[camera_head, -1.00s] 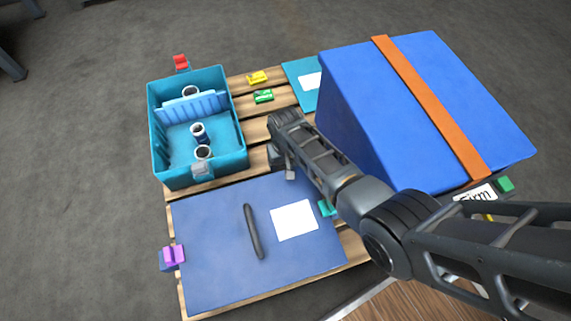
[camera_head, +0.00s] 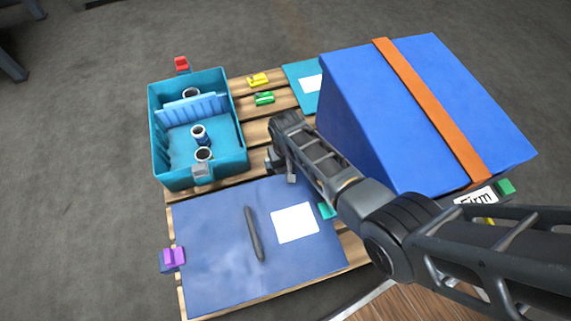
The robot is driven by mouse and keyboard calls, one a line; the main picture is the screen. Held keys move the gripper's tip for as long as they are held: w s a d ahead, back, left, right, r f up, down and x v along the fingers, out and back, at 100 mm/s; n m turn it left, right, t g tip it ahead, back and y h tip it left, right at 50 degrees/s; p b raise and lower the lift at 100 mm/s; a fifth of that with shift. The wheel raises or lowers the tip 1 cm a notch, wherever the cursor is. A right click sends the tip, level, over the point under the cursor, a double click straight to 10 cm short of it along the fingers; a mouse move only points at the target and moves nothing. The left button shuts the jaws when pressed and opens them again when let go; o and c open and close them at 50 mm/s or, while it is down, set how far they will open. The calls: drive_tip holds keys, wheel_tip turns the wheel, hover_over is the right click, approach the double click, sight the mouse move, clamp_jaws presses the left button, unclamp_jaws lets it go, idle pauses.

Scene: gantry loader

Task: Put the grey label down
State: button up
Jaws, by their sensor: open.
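A small grey label (camera_head: 201,171) sits at the front wall of the teal crate (camera_head: 162,171), near its right front corner. My gripper (camera_head: 282,172) is open, to the right of the crate and the label, above the pallet slats near the back edge of the blue folder. It is apart from the grey label. I see nothing held in it, though my arm hides part of the jaws.
The blue folder (camera_head: 200,245) bears a dark pen-like rod (camera_head: 253,234) and a white sheet (camera_head: 294,222). A big blue box (camera_head: 355,125) with an orange strap stands right. Red (camera_head: 182,64), yellow (camera_head: 258,79), green (camera_head: 264,98) and purple (camera_head: 173,258) clips lie around.

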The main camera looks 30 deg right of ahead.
sight(286, 169)
wheel_tip(286, 169, up, 12)
drive_tip(key=p, duration=0.6)
drive_tip(key=shift+r, duration=0.15)
idle(0.7)
